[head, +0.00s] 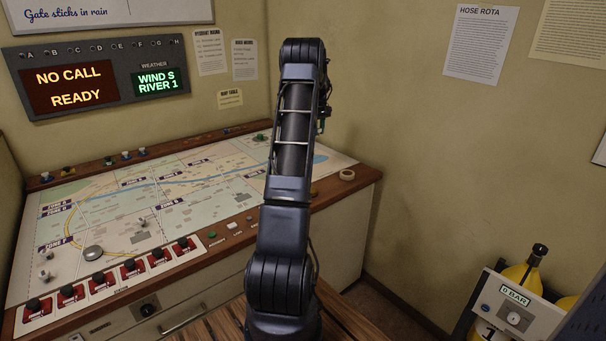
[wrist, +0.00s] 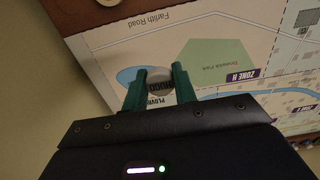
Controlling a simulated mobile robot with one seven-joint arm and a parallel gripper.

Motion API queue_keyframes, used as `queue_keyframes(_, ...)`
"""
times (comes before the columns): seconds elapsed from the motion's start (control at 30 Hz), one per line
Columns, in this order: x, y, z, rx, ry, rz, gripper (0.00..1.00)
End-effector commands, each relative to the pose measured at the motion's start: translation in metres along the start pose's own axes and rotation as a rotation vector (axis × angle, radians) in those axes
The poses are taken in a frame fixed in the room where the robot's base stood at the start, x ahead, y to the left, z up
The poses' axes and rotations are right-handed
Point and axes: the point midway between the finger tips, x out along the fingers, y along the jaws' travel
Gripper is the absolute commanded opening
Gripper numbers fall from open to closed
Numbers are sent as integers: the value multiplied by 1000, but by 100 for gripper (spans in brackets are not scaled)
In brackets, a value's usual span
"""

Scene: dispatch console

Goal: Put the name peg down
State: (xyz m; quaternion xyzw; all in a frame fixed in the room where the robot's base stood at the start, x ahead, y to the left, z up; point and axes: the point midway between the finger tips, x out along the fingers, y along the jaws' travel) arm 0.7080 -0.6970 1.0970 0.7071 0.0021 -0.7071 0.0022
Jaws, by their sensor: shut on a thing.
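In the wrist view my gripper (wrist: 160,80) has its two green fingers closed on the name peg (wrist: 159,87), a grey round-topped piece with small dark lettering that is hard to read. The peg is over the map (wrist: 112,50) near a blue pond shape and the green park patch, with Zone H to the right. I cannot tell whether its base touches the map. In the head view the map (head: 75,215) lies on the sloping console, and my own arm hides the gripper and peg.
Several small pegs (head: 127,155) stand along the wooden back ledge. Red switches (head: 103,283) line the front, with a silver dome (head: 93,253) behind them. A tape roll (head: 347,174) lies at the right edge. Yellow cylinders (head: 522,276) stand at the lower right.

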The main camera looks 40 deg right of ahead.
Motion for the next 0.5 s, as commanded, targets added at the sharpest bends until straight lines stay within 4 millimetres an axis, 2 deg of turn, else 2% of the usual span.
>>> queue_keyframes(0.17, 22, 4, 3, 7, -3, -3, 6)
queue_keyframes(0.5, 96, 3, 3, 6, -3, -2, 6)
